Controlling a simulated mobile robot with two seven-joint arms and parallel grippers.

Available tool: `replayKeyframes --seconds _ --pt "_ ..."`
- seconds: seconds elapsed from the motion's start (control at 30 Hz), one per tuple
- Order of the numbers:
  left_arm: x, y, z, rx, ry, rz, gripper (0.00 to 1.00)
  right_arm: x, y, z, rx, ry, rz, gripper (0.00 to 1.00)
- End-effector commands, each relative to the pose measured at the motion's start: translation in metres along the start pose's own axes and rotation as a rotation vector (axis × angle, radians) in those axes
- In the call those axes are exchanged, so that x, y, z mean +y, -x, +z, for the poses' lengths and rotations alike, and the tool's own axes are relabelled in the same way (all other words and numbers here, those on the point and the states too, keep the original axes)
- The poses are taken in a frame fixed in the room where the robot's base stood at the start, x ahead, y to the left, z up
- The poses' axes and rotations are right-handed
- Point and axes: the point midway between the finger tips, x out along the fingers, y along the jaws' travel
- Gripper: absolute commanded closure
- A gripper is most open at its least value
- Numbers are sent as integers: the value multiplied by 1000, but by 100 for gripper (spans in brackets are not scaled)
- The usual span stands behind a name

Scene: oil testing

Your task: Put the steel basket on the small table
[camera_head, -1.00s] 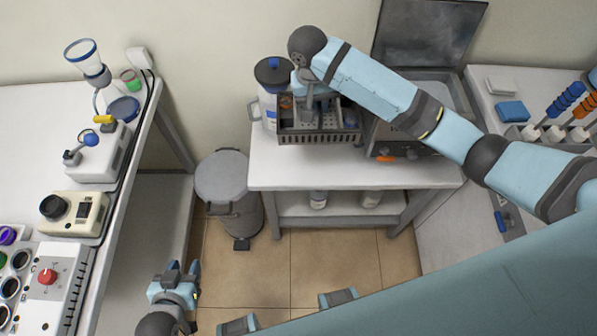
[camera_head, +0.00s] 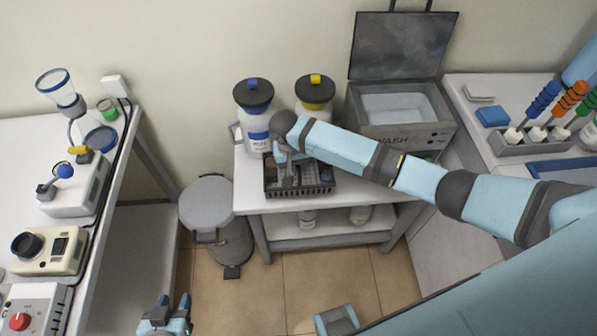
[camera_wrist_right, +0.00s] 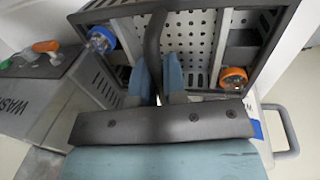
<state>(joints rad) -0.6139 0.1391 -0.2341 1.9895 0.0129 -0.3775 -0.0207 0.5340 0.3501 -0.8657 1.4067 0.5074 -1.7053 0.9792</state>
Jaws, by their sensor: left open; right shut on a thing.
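The steel basket (camera_head: 325,183) is a dark slotted tray at the front left of the small white table (camera_head: 365,200), in front of two jugs. It looks level and on or very close to the tabletop; contact is hard to tell. My right gripper (camera_head: 288,165) is above it. In the right wrist view its fingers (camera_wrist_right: 160,82) are shut on the basket's upright handle (camera_wrist_right: 154,45). The perforated floor (camera_wrist_right: 195,35) and small bottles, one with an orange cap (camera_wrist_right: 233,77), show inside. My left gripper (camera_head: 172,308) is open and empty, low at the bottom left.
A grey bin (camera_head: 208,203) is left of the table. Benches with instruments flank both sides.

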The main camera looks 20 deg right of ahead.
Motion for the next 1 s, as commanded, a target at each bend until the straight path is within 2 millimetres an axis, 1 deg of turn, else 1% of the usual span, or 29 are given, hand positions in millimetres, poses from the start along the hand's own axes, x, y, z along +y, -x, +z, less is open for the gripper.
replayKeyframes --seconds 0.1,0.23,0.6,0.63,0.67,0.7,0.73,1.0 --pt "0 -1 1 1 0 0 57 -3 -18 0 -2 0 2 100" --pt "0 -1 1 2 0 0 57 -7 -34 0 -1 1 1 100" --pt "0 0 -2 6 0 0 57 -8 -38 0 -1 0 0 100" --pt "0 0 -2 6 0 1 57 -8 -39 1 -1 1 0 84" --pt "0 0 -2 6 0 1 57 -8 -38 1 -1 1 0 77" --pt "0 0 -2 6 0 1 57 -8 -38 1 -1 1 0 68" --pt "0 0 -2 6 0 1 57 -8 -38 0 -1 1 0 63" --pt "0 0 -1 4 0 1 57 -7 -38 0 0 0 0 63"
